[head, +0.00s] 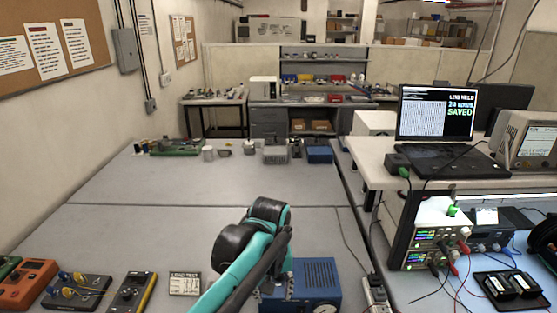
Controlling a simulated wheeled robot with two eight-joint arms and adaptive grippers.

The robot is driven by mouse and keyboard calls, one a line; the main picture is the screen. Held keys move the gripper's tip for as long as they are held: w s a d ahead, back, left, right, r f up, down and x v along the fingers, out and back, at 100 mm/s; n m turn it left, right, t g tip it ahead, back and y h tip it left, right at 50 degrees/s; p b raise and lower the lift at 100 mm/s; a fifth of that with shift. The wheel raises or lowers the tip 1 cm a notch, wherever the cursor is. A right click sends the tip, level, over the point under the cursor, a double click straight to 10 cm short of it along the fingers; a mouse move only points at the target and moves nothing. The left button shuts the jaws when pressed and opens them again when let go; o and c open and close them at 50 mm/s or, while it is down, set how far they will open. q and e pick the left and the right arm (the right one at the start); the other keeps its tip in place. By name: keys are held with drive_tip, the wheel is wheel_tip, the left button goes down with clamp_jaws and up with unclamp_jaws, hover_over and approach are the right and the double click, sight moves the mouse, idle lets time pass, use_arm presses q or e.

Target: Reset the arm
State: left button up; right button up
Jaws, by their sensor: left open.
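My left arm, teal and black, rises from the bottom edge of the head view and bends over at a black joint near the centre. My left gripper (276,291) points down, in front of the left side of a blue box with a round gauge (318,275). It is open, and nothing shows between its fingers. The arm partly hides the gripper and the box. I cannot tell whether the gripper touches the box. My right gripper is out of view. No sealed cylinder can be made out.
A small "leak test" card (185,283), a yellow-edged meter (133,292) and an orange device (30,283) lie at front left. A laptop (437,115) stands on the right shelf above power supplies (438,238). The grey bench's middle (130,220) is clear; small parts line its far edge.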

use_arm(q)
drive_tip(key=s+a+f+t+b, duration=0.3)
drive_tip(key=s+a+f+b, duration=0.1)
drive_tip(key=a, duration=0.4)
drive_tip(key=s+a+f+m+t+b, duration=0.1)
drive_tip(key=s+a+f+t+b, duration=0.2)
drive_tip(key=s+a+f, duration=0.3)
wheel_tip(320, 180, down, 2)
drive_tip(key=a+b, duration=0.1)
drive_tip(key=a, duration=0.1)
drive_tip(key=shift+a+f+m+t+b, duration=0.2)
drive_tip(key=shift+a+m+t+b, duration=0.1)
drive_tip(key=shift+t, duration=0.1)
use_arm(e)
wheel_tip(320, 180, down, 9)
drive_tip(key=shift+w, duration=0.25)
